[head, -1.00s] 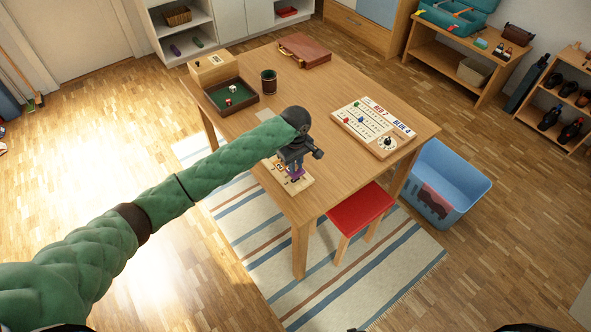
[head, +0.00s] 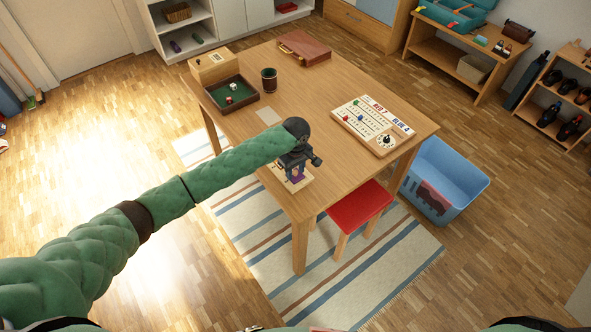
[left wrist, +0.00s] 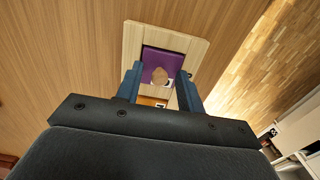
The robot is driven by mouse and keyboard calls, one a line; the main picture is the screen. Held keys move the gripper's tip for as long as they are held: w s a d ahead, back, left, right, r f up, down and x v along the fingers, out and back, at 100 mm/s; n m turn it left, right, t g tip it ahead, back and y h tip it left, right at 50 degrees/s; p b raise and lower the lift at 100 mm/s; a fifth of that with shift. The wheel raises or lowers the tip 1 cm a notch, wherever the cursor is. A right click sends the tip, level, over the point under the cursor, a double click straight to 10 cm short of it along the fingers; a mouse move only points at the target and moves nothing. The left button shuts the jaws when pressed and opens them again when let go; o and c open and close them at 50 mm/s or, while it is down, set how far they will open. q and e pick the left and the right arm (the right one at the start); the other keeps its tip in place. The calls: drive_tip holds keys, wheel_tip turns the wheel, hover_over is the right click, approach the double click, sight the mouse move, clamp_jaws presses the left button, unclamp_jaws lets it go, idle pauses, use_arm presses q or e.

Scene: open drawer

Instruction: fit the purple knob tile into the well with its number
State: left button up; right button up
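The wooden number board (head: 304,182) lies at the near edge of the table; its pale frame also shows in the left wrist view (left wrist: 133,40). The purple tile (left wrist: 164,60) with its round wooden knob (left wrist: 159,76) is at the board's far end in the left wrist view; I cannot tell whether it is seated in a well. My left gripper (left wrist: 160,72) is open, with a blue finger on each side of the knob and gaps between. In the head view the gripper (head: 292,170) hides much of the board. An orange patch (left wrist: 147,101) shows between the fingers. My right gripper is not in view.
On the table are a green-lined dice tray (head: 232,94), a dark cup (head: 268,80), a wooden box (head: 214,67), a red-brown case (head: 304,49) and a score board (head: 372,125). A red stool (head: 358,205) and blue bin (head: 446,180) stand beside it.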

sight(296, 172)
use_arm(q)
drive_tip(key=shift+r, duration=0.1)
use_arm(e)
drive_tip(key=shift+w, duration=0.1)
use_arm(q)
drive_tip(key=shift+r, duration=0.2)
wheel_tip(296, 172, up, 12)
drive_tip(key=b, duration=0.3)
drive_tip(key=shift+f, duration=0.15)
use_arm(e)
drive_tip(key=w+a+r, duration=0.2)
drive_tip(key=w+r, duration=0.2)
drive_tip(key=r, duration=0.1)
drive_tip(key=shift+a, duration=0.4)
